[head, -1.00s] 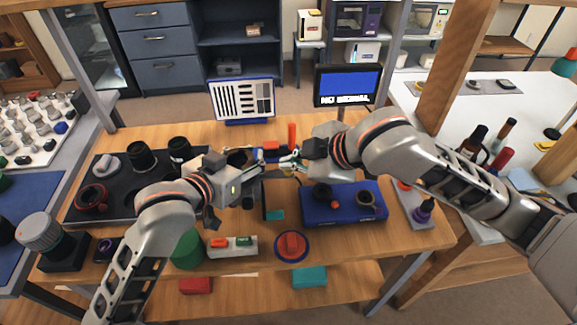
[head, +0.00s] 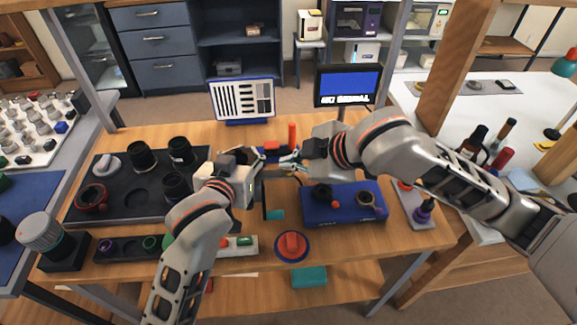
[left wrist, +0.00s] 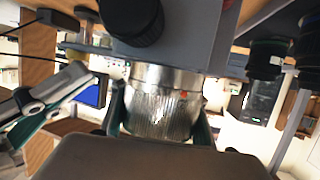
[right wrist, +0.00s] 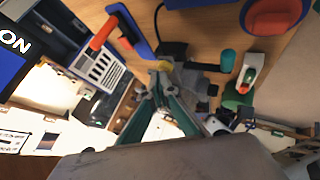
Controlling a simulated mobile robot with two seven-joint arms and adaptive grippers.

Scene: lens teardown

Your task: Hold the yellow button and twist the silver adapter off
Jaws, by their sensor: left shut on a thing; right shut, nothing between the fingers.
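The silver adapter (left wrist: 160,108) is a ribbed metal ring under a grey body (left wrist: 185,42) with a black round knob (left wrist: 130,18), in the left wrist view. A small orange-red dot shows on its upper rim. My left gripper (head: 252,172) is shut on the adapter, one finger on each side; its fingertips are hard to make out in the head view. My right gripper (head: 290,165) is shut and empty, coming in from the right. The yellow button (right wrist: 165,66) shows right at its fingertips in the right wrist view; I cannot tell whether they touch it.
A blue tray (head: 340,215) with dark parts lies at right on the bench. A black tray (head: 122,205) with lens parts lies at left. A red and blue round piece (head: 291,247) sits in front. A striped chart (head: 242,99) and a screen (head: 347,86) stand behind.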

